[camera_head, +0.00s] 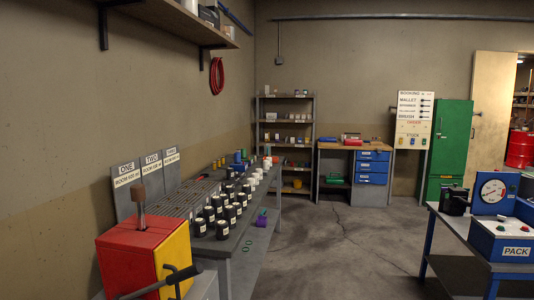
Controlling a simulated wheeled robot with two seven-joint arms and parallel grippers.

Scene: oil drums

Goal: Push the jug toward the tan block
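A dark, jug-like container (454,201) stands on the blue-framed table at the right, left of the blue gauge box; it is too small to be sure it is the jug. I cannot make out a tan block for certain. Neither of my grippers shows in the head view.
A red and yellow box (146,254) with a dark handle stands in front. The long bench (236,243) behind it holds several dark and white jars. A blue gauge box (492,193) and a PACK box (501,241) stand at right. The middle floor (335,245) is clear.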

